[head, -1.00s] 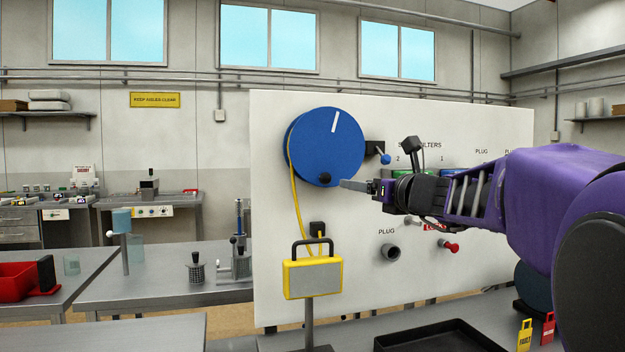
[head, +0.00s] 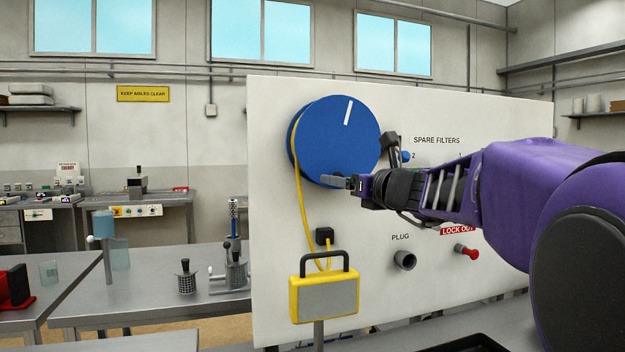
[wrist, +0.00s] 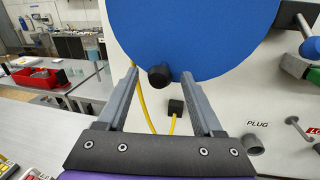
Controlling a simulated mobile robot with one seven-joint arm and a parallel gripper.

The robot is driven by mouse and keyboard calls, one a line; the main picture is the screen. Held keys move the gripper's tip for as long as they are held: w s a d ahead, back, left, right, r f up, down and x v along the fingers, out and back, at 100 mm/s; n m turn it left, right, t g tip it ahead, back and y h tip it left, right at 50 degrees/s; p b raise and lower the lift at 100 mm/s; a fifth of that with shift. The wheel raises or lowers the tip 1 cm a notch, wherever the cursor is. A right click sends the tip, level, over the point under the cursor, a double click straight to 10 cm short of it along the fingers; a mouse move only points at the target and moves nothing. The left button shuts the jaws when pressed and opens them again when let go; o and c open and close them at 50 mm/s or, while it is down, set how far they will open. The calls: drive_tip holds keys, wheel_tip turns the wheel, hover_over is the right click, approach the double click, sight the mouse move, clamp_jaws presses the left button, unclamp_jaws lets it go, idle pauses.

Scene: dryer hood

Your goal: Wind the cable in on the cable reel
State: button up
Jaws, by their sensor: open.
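The cable reel (head: 335,140) is a large blue disc on the white panel, with a white mark near its top right. It also fills the top of the wrist view (wrist: 190,35). Its black crank knob (wrist: 160,76) is near the disc's lower edge, between my open fingers in the wrist view. I cannot tell whether they touch it. The yellow cable (head: 301,205) hangs from the reel's left side to a yellow and grey box (head: 324,297) with a dark handle. My gripper (head: 338,182) is open at the reel's lower edge and hides the knob in the head view.
A black block (head: 324,236) sits on the panel above the box. A grey plug socket (head: 404,260) and a red-knobbed lever (head: 467,251) are to its right. A dark lever with a blue ball (head: 405,157) is right of the reel. Benches stand at the left.

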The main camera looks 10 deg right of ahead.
drive_tip(key=shift+w+a, duration=0.15)
drive_tip(key=shift+w, duration=0.2)
drive_tip(key=shift+s, duration=0.1)
clamp_jaws()
idle(1.1)
